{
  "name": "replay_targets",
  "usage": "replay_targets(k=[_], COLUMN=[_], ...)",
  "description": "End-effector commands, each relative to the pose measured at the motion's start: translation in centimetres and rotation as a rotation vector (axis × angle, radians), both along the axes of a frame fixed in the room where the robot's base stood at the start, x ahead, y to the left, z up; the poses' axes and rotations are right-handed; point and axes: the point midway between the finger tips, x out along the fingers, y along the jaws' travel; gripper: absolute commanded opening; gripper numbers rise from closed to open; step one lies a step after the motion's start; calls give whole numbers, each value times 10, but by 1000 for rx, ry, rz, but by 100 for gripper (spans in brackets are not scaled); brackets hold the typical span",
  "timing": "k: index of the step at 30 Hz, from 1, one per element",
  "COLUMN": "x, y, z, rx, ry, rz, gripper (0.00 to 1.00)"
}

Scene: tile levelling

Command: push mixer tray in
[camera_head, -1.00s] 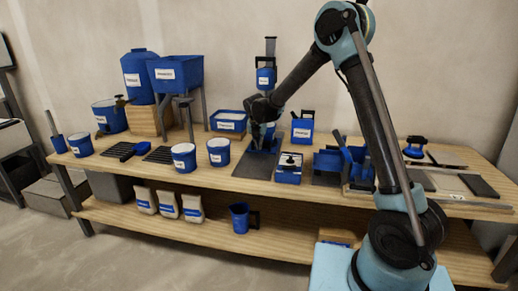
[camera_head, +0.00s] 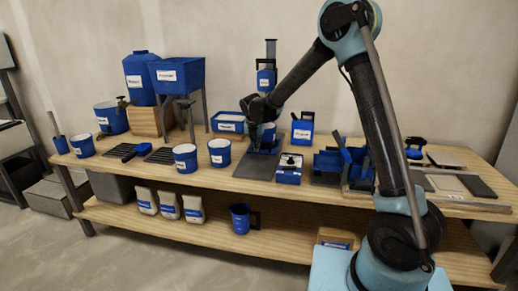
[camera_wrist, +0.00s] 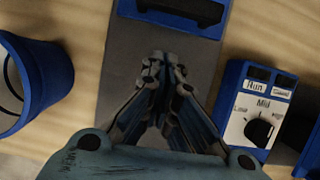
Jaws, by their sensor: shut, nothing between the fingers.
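The mixer stands mid-bench, its dark column and blue head (camera_head: 266,78) rising behind my gripper. Its dark grey base plate (camera_head: 255,168) lies flat on the bench and also shows in the wrist view (camera_wrist: 115,75). A blue part with a black piece on it (camera_wrist: 185,18), probably the mixer tray, sits on the plate at the top of the wrist view. My gripper (camera_wrist: 166,62) is shut and empty, pointing down over the plate, with its fingertips just short of the blue part in the picture. I cannot tell whether they touch anything. In the head view my gripper (camera_head: 262,118) partly hides the tray area.
A blue control box (camera_head: 289,168) with a dial (camera_wrist: 260,130) stands right of the plate. A blue bucket (camera_head: 219,153) stands on its left. A blue labelled canister (camera_head: 302,130) and a white-filled tub (camera_head: 228,122) stand behind. The bench front edge is close.

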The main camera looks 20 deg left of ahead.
Motion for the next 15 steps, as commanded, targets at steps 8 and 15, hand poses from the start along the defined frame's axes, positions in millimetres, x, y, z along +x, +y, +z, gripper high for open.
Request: replay_targets(k=[8, 15], x=[-16, -25], y=[-6, -7], z=[45, 69], rx=[0, 0], ry=[1, 1], rz=[-5, -5], gripper=[0, 0])
